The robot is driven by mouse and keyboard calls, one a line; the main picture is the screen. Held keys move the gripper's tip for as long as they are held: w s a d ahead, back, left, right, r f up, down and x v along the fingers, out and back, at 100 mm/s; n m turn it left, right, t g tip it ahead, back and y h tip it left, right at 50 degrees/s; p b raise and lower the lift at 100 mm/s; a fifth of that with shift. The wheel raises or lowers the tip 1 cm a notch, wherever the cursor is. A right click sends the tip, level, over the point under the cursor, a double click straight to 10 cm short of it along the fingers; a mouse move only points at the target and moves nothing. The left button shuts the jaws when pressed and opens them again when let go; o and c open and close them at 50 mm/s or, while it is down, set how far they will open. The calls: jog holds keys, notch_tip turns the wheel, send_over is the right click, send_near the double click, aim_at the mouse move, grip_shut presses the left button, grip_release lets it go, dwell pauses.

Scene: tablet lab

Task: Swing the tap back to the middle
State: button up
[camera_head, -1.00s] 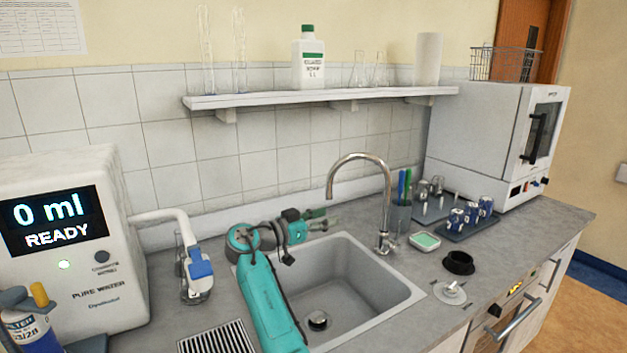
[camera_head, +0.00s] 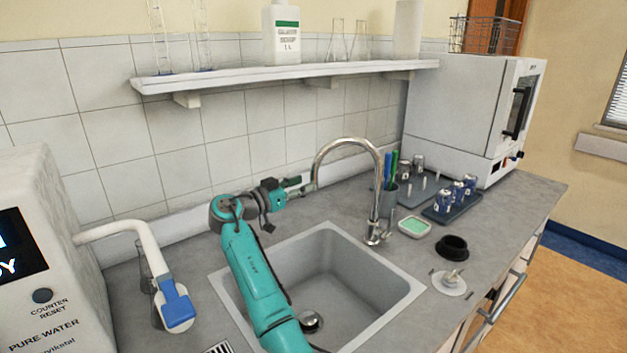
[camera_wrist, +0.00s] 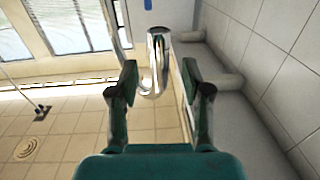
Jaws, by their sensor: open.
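The chrome tap (camera_head: 379,180) stands at the back right of the sink (camera_head: 398,304). Its arched spout points left, its outlet over the back part of the sink. My gripper (camera_head: 303,184) is open, reaching in from the left beside the spout's hanging end. In the wrist view, the tap's chrome spout (camera_wrist: 155,62) shows between and just beyond the two open fingertips of my gripper (camera_wrist: 159,77). I cannot tell whether either finger touches it.
The water dispenser (camera_head: 62,290) with its blue-tipped spout stands at the left. A shelf (camera_head: 290,76) with glassware and a bottle runs above. Right of the tap are a cup of pens (camera_head: 388,200), a green sponge dish (camera_head: 414,228) and a black ring (camera_head: 452,247).

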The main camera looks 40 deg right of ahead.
aim_at(314, 177)
jog(key=shift+w+d, duration=0.15)
jog(key=shift+d, duration=1.1)
jog(key=shift+w+d, duration=0.1)
jog(key=shift+d, duration=1.15)
grip_shut()
